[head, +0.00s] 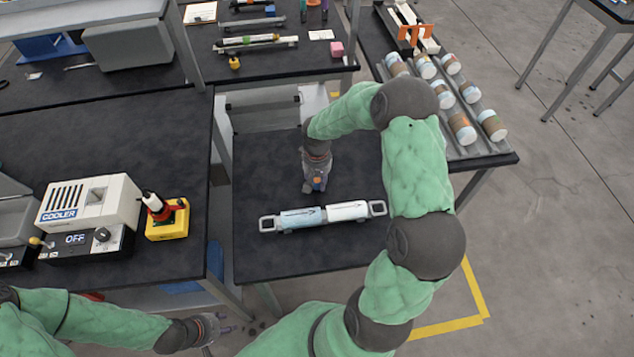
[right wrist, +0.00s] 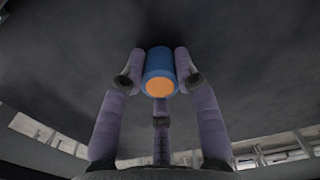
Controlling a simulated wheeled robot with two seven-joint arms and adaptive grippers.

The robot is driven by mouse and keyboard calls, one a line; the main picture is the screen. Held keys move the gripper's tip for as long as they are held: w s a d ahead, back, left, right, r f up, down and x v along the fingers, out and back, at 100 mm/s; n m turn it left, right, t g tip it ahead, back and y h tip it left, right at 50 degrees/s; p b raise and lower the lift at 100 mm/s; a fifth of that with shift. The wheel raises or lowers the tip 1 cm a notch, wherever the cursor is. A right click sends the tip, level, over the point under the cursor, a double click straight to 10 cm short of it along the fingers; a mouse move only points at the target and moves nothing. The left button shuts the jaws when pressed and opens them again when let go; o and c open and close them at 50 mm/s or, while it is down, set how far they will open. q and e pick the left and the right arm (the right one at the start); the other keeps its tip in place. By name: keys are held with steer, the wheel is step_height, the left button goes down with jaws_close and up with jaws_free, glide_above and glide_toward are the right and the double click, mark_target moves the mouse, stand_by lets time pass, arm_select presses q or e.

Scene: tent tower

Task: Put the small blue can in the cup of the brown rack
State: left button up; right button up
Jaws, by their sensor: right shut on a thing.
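My right gripper (head: 314,188) points down above the dark table, behind the light holder. It is shut on the small blue can (right wrist: 159,68), which has an orange end facing the wrist camera. In the head view the can is mostly hidden by the fingers, and only a bit of blue shows. The fingers grip its sides in the right wrist view (right wrist: 160,75). My left gripper (head: 215,327) is low at the bottom left, in front of the table edge; its fingers are too small to read. I cannot make out a brown rack with a cup.
A light holder (head: 378,208) with a pale blue and a white cylinder lies in front of my right gripper. A cooler box (head: 88,205) and a yellow block (head: 168,222) stand on the left table. Several cans lie on the right table (head: 495,160).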

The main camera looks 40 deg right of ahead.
steer(key=shift+f, duration=0.1)
steer(key=o, duration=0.9)
steer(key=shift+o, duration=0.2)
